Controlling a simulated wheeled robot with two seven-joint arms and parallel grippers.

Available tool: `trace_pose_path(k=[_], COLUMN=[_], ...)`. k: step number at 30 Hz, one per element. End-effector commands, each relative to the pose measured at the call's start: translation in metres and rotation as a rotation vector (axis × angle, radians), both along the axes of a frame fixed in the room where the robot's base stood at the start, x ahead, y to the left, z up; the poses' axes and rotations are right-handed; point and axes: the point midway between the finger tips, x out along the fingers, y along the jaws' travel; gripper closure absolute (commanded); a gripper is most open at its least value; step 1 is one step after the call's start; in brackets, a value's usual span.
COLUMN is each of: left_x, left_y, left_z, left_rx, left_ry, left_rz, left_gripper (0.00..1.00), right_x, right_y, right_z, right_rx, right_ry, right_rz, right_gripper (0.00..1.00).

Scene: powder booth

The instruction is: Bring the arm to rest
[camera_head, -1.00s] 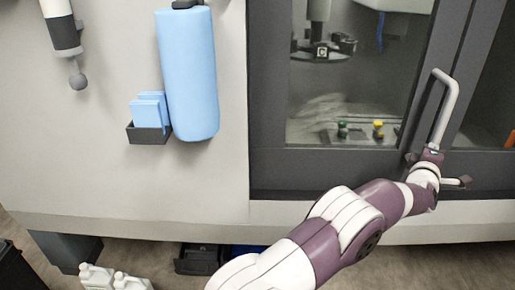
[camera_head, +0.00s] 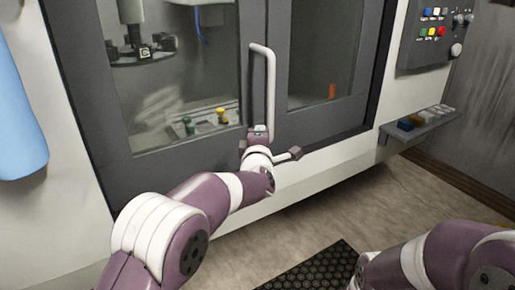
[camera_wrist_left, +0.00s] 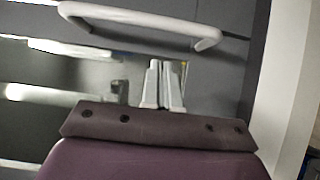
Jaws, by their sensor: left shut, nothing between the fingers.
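My left arm reaches in from the lower left of the head view. My left gripper (camera_head: 258,132) is at the lower end of the light grey door handle (camera_head: 270,85) on the dark-framed machine door. In the left wrist view the two fingers (camera_wrist_left: 163,85) are together with nothing between them. The handle (camera_wrist_left: 150,18) crosses the top of that view, apart from the fingertips. My right arm (camera_head: 430,262) shows at the lower right of the head view; its gripper is out of sight.
Behind the door glass are a green part (camera_head: 188,125) and a yellow part (camera_head: 221,115). A control panel (camera_head: 436,35) and a small shelf (camera_head: 425,128) with blocks are at the right. A black mat (camera_head: 318,268) lies on the open floor.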

Motion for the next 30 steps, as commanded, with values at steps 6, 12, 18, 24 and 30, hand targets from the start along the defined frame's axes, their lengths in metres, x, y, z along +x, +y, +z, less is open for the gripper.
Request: trace_pose_path(k=[6, 12, 18, 24, 30], left_x=[-0.027, -0.069, -0.221, -0.354, -0.378], left_y=[0.001, -0.025, 0.062, 0.149, 0.186], left_z=[0.000, -0.093, -0.189, -0.198, -0.178], left_rx=[0.014, 0.535, 1.187, 1.345, 1.296], left_ry=[-0.002, 0.286, 0.734, 1.009, 1.080], left_rz=[0.000, -0.286, -0.848, -1.182, -1.111], left_gripper=[1.00, 1.00, 1.00, 1.00, 1.00], right_x=[0.000, 0.000, 0.000, 0.000, 0.000], right_y=[0.000, 0.000, 0.000, 0.000, 0.000], right_z=[-0.009, -0.007, 0.011, 0.025, 0.036], right_rx=[0.000, 0.000, 0.000, 0.000, 0.000], right_ry=[-0.001, 0.000, -0.001, -0.001, -0.001], right_rz=[0.000, 0.000, 0.000, 0.000, 0.000], right_gripper=[0.57, 0.57, 0.57, 0.57, 0.57])
